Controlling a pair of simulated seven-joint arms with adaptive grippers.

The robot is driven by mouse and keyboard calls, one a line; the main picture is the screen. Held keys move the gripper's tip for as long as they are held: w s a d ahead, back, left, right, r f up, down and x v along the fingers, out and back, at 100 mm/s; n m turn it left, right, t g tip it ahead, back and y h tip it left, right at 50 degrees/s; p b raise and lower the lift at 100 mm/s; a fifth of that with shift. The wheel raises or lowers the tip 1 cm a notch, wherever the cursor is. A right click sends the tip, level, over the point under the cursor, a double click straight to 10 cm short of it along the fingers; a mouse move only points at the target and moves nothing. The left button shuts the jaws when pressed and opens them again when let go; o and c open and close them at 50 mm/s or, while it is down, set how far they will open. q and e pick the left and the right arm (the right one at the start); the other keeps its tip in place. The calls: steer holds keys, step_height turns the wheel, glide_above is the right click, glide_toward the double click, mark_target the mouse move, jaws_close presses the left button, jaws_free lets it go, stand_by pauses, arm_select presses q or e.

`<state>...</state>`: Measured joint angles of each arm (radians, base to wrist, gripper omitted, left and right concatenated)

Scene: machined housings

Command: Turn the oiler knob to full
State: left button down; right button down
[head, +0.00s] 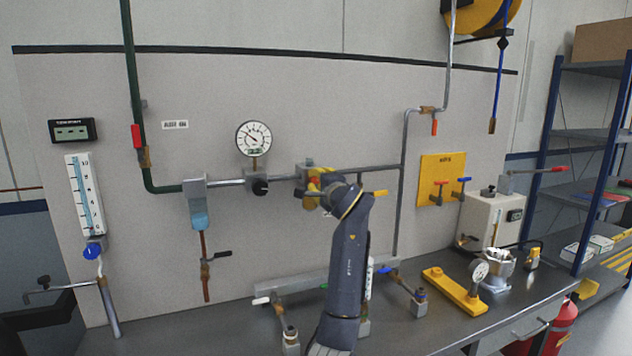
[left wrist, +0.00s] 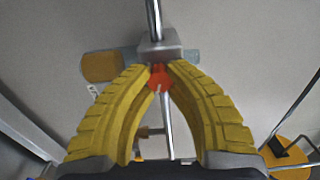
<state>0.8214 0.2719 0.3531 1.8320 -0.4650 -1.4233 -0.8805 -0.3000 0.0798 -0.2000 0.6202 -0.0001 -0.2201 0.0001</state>
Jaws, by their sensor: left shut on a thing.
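The oiler is a grey block (left wrist: 160,46) on the pipe, with an amber bowl (left wrist: 101,67) to its left in the left wrist view. Its red knob (left wrist: 160,76) sits between the yellow fingers of my left gripper (left wrist: 160,70), which are shut on it at their tips. A small pale mark shows on the knob's lower part; what setting it points at cannot be read. In the head view the oiler block (head: 304,168) shows beside my left gripper (head: 314,188), which hides most of the knob and bowl. My right gripper is not in view.
A round gauge (head: 253,138) and a blue-bowled filter (head: 199,205) are left of the oiler on the same pipe line. The bench (head: 405,322) below carries small valves and a yellow fixture (head: 453,291).

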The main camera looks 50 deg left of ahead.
arm_select(q)
steer(key=m, duration=1.1)
steer(key=shift+f+m, duration=0.1)
steer(key=shift+m, duration=1.8)
steer(key=shift+d, duration=0.1)
steer(key=c, duration=1.1)
jaws_free()
steer(key=shift+c, duration=0.2)
steer(key=v, duration=1.2)
